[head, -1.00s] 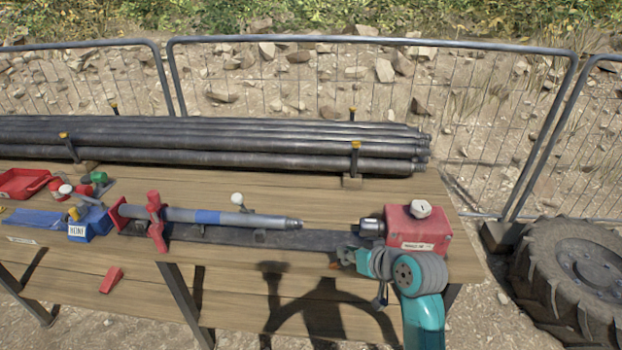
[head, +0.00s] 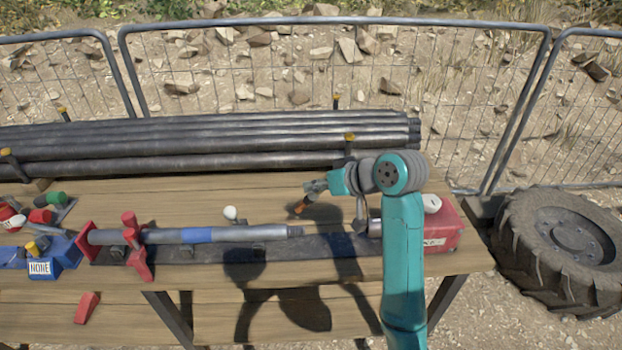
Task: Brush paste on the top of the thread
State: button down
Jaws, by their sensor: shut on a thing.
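A grey rod with a blue band (head: 197,235) lies level along the bench, and its narrower threaded end (head: 294,231) points right. My gripper (head: 313,189) is shut on a small brush (head: 301,206) with an orange-brown part. The brush tilts down to the left, its tip just above and behind the threaded end in the picture. They look apart; I cannot tell the exact gap. Paste on the thread or bristles is too small to make out.
A red clamp (head: 134,245) holds the rod's left part. A red box (head: 442,228) with a white cap stands at right, partly behind my arm. Dark pipes (head: 220,140) lie along the back. A white ball on a stem (head: 230,212) stands behind the rod.

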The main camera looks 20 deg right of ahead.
jog(key=shift+f, duration=2.6)
jog(key=shift+f, duration=0.65)
